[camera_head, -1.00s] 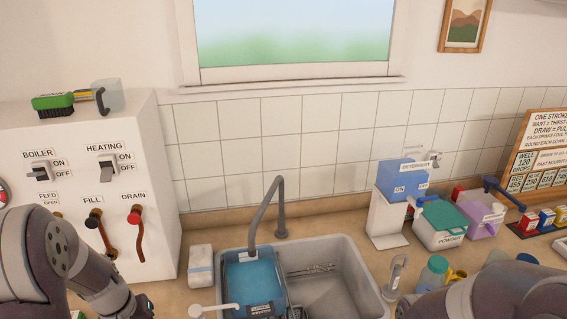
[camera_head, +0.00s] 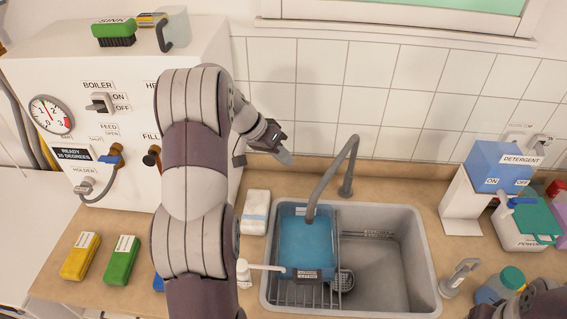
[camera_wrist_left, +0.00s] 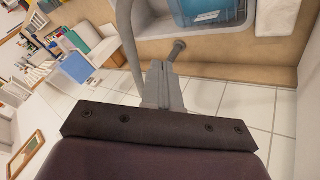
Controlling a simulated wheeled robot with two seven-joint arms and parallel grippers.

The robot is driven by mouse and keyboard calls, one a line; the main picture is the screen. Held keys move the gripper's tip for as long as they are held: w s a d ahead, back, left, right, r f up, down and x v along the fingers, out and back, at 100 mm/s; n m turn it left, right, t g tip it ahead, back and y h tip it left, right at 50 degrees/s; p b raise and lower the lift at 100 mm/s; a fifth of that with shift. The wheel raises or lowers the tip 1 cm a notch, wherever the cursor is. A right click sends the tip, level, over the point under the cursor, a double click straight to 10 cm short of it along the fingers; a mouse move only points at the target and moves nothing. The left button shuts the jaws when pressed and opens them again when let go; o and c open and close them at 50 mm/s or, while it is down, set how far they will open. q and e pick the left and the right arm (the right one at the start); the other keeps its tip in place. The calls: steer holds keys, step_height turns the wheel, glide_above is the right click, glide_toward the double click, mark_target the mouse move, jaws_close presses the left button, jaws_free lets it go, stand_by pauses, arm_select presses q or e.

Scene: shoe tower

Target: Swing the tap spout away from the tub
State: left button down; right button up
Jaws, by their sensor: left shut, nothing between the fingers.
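The grey tap spout (camera_head: 330,178) arches from its base at the back of the sink, and its tip hangs over the blue tub (camera_head: 306,246). The tub stands on a rack in the left part of the sink. My left gripper (camera_head: 286,157) is shut and empty, in front of the tiles to the left of the spout and apart from it. In the left wrist view the shut fingers (camera_wrist_left: 163,86) point toward the tap base, with the spout tube (camera_wrist_left: 130,45) to their left. My right arm shows only as a piece at the lower right; its fingers are hidden.
The grey sink (camera_head: 400,285) has an empty right basin. A white block (camera_head: 255,212) stands left of the sink. A detergent dispenser (camera_head: 497,168) is at the right. The boiler cabinet (camera_head: 60,85) fills the left, with yellow (camera_head: 80,256) and green (camera_head: 122,261) blocks before it.

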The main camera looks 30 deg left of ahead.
arm_select(q)
steer(key=w+d+f+b, duration=0.1)
steer(key=w+d+f, duration=0.1)
steer(key=d+f, duration=0.3)
steer(key=shift+w+d, duration=0.15)
steer(key=shift+d, duration=0.65)
arm_select(e)
steer(key=f, duration=0.3)
steer(key=shift+w+d, duration=0.1)
steer(key=shift+w, duration=0.1)
steer(key=shift+s, duration=0.1)
